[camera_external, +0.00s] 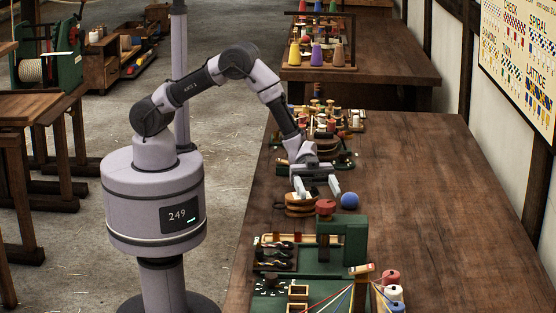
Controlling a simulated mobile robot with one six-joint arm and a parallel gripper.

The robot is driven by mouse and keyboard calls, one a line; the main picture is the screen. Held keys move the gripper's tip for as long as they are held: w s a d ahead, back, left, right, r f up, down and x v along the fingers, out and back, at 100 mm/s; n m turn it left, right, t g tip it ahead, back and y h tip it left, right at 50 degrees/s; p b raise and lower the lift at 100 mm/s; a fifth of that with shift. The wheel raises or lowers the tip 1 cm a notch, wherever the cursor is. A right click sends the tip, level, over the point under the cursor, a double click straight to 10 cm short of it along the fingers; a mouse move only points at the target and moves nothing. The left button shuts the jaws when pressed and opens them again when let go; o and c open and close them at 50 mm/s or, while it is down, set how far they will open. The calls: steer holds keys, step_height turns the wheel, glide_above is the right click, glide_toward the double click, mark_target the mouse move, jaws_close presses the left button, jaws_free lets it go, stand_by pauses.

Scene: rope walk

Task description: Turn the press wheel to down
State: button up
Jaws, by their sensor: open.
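A green press (352,236) stands on the wooden bench in the lower middle of the external view. A small dark-red round piece (326,207) sits at its upper left and looks like the press wheel. Its turn position is too small to tell. My gripper (319,192) is open, with its two pale fingers spread and pointing down toward the front. It is just behind and above the red wheel in the picture. I cannot tell whether a finger touches anything. Nothing shows held between the fingers.
A blue ball (349,200) lies right of my gripper, and a round wooden piece (300,208) lies left. In front are a tray of braided cords (274,255) and several coloured spools (391,277) with threads. The bench's right side (440,210) is clear.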

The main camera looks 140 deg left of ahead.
steer(key=v, duration=0.5)
steer(key=shift+s+a+p, duration=0.2)
steer(key=shift+s+p, duration=0.1)
steer(key=shift+p, duration=0.1)
